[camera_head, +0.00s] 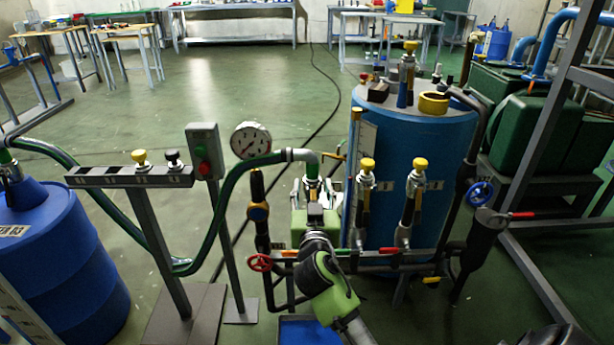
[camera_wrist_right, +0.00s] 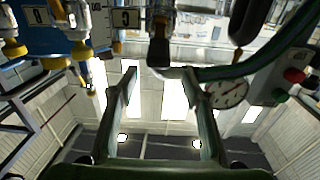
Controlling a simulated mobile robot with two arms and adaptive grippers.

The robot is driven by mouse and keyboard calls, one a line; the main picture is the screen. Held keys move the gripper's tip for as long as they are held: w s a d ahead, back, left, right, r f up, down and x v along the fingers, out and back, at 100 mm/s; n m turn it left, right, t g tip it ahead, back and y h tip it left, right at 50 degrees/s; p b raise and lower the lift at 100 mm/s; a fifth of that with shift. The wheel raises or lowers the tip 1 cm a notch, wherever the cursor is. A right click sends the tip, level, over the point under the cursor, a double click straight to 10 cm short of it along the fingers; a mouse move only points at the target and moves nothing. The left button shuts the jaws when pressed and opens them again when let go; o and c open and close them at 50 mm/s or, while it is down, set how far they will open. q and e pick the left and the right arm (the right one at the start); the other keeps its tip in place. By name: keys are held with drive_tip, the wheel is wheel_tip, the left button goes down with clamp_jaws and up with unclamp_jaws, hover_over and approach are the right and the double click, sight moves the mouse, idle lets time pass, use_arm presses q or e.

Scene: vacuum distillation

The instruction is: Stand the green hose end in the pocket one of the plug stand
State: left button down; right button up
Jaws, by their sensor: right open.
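The green hose (camera_head: 226,205) runs from the blue drum at the left, dips near the floor and rises to its end, a pale elbow (camera_head: 305,156) beside the round gauge. The elbow bends down above my right gripper (camera_head: 313,196), which points up and away. In the right wrist view my right gripper (camera_wrist_right: 160,72) has its two fingers spread, with the hose's elbow (camera_wrist_right: 181,73) near the fingertips; contact cannot be told. The plug stand (camera_head: 122,177) is a dark bar on a post, with open pockets at its left and yellow and black plugs at its right. My left gripper is out of view.
A gauge (camera_head: 251,140) and a control box with red and green buttons (camera_head: 204,152) stand between stand and elbow. The blue tank (camera_head: 412,148), with yellow-capped valves and pipework, is close at the right. A blue drum (camera_head: 62,265) stands left of the stand.

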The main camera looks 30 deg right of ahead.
sight(313, 170)
drive_tip(key=x, duration=0.9)
drive_tip(key=shift+d+b, duration=0.1)
drive_tip(key=shift+b, duration=0.25)
clamp_jaws()
